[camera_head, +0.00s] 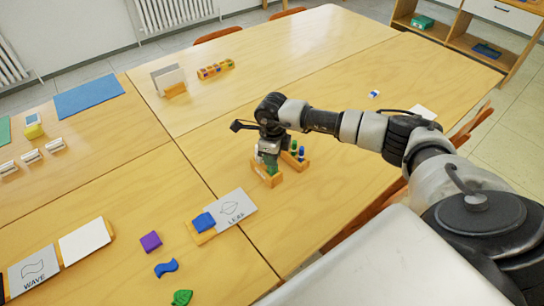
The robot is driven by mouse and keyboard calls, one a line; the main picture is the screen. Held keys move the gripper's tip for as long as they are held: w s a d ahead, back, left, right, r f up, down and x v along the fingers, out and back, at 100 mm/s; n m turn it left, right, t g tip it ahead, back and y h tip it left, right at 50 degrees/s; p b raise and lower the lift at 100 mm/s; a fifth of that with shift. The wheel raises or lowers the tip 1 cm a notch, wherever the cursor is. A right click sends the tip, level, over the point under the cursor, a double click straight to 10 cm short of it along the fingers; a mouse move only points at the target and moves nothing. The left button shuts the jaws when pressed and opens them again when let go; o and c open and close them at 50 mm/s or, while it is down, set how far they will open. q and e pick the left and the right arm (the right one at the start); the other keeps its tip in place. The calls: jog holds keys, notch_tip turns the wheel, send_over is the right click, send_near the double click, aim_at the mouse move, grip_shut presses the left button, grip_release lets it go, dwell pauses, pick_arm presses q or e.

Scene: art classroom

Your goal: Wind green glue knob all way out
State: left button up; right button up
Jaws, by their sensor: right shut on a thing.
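My right gripper (267,150) points down over a small wooden holder on the table, with its arm coming in from the right. It is shut on the green glue piece (271,169), which shows just under the fingers at the wooden holder (272,181). The fingers and wrist hide its upper part, so I cannot tell the knob from the body or how far it is wound. My left gripper is not in view.
A wooden stand (300,164) with small green and blue pieces is close on the gripper's right. A LEAF card (232,207) with a blue block (203,222) lies nearer. A purple block (151,241) is to the left. Table right of the stands is mostly clear.

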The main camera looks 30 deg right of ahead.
jog(key=m+p, duration=0.1)
jog(key=m, duration=0.4)
jog(key=shift+m+p, duration=0.35)
jog(key=shift+m, duration=0.05)
jog(key=m+p, duration=0.2)
jog(key=m, duration=0.3)
jog(key=shift+m, duration=0.4)
jog(key=o, duration=1.5)
jog(key=shift+c, duration=0.2)
